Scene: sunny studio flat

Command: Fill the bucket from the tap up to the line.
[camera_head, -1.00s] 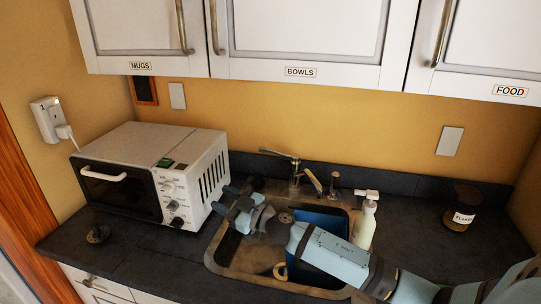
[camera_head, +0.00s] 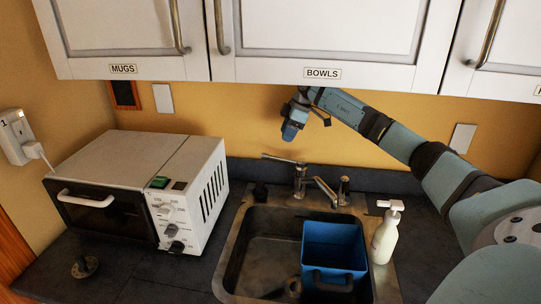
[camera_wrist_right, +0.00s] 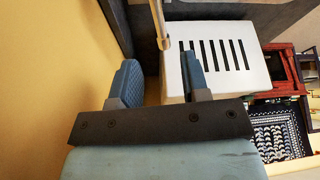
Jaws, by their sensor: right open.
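The blue bucket (camera_head: 335,243) stands upright in the right part of the sink (camera_head: 232,262), its handle towards me. I cannot see a fill line or any water in it. The metal tap (camera_head: 300,183) is behind the sink, with a lever on top and a spout (camera_head: 326,192) pointing towards the bucket. No stream of water shows. My right gripper (camera_head: 291,134) hangs open above the tap lever, in front of the yellow wall. In the right wrist view its fingers (camera_wrist_right: 160,88) are apart and empty, with the lever (camera_wrist_right: 159,24) beyond them. My left gripper is not in view.
A white soap bottle (camera_head: 385,232) stands right of the bucket. A small dark round object (camera_head: 85,266) lies on the counter at the left. Wall cupboards (camera_head: 320,35) hang above my right arm.

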